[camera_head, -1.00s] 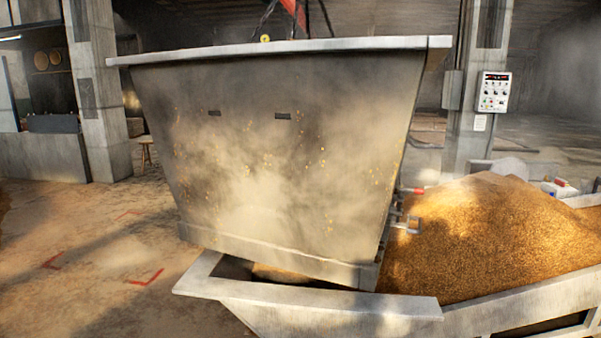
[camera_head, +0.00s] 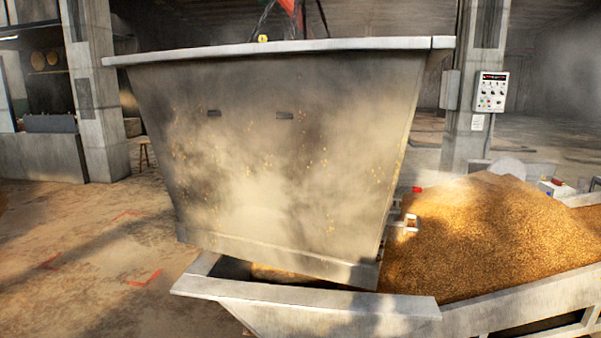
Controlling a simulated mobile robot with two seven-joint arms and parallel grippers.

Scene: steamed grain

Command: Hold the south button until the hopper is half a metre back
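The large grey metal hopper (camera_head: 270,165) hangs in the middle of the head view, dusty and flecked with grain. Its lower edge is just above or inside the near end of the metal trough (camera_head: 305,294); contact cannot be told. A control panel (camera_head: 491,92) with several buttons and a red display is fixed to a pillar at the right. Its buttons are too small to read, so I cannot tell which is the south button. Neither of my grippers is in view.
A heap of golden grain (camera_head: 490,235) fills the trough at the right. Red corner marks (camera_head: 145,278) lie on the open floor at the left. A pillar (camera_head: 97,90) and a small stool (camera_head: 144,152) stand behind. Rigging (camera_head: 290,18) rises above the hopper.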

